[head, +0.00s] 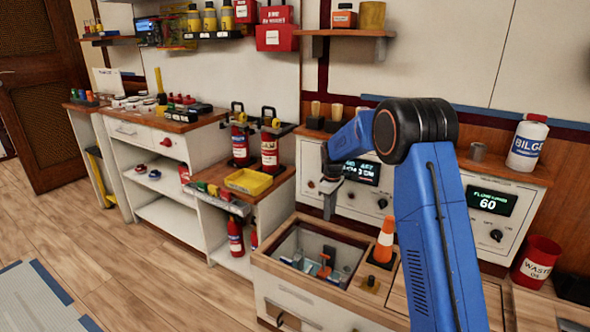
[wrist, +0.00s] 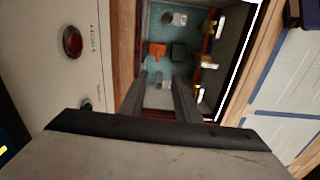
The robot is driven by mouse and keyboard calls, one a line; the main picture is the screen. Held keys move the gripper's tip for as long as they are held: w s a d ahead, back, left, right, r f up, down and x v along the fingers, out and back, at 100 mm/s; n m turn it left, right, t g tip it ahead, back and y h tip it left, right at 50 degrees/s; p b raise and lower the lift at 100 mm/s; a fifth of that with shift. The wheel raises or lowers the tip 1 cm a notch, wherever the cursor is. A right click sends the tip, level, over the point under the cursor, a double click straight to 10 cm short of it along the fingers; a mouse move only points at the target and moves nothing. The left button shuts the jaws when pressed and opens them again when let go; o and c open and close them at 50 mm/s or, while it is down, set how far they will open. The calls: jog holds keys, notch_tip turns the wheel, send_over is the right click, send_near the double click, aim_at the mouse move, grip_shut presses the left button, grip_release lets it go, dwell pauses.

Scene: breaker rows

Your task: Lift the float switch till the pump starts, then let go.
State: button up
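The open-topped bilge well (head: 272,262) has a wooden rim and sits in a white cabinet below my gripper. A small orange part (head: 325,265), which looks like the float switch, stands inside it. In the wrist view an orange piece (wrist: 157,49) sits beside a dark block on the well's teal floor; which piece moves I cannot tell. My gripper (head: 330,205) hangs above the well's far side, pointing down. In the wrist view its two fingers (wrist: 159,84) are apart with nothing between them, clear of the orange piece.
A small orange-and-white cone (head: 384,243) stands on the cabinet right of the well, with a dark knob block (head: 370,284) in front. Displays and knobs line the panel behind; one display (head: 489,200) reads 60. A red button (wrist: 72,41) shows beside the well.

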jog(key=s+d+r+m+t, duration=0.1)
jog(key=s+d+r+m, duration=0.1)
jog(key=s+r, duration=0.95)
jog(key=s+d+r+m+t, duration=0.1)
jog(key=s+d+r+m, duration=0.15)
jog(key=s+r, duration=0.9)
jog(key=s+f+m+t, duration=0.1)
jog(key=s+f+m, duration=0.1)
jog(key=s, duration=1.4)
jog(key=s+d+f+m+t, duration=0.1)
jog(key=s+f+m, duration=0.2)
jog(key=s, duration=1.4)
jog(key=shift+d+f+m+t, duration=0.15)
jog(key=shift+d+m+t, duration=0.15)
jog(key=shift+m, duration=0.15)
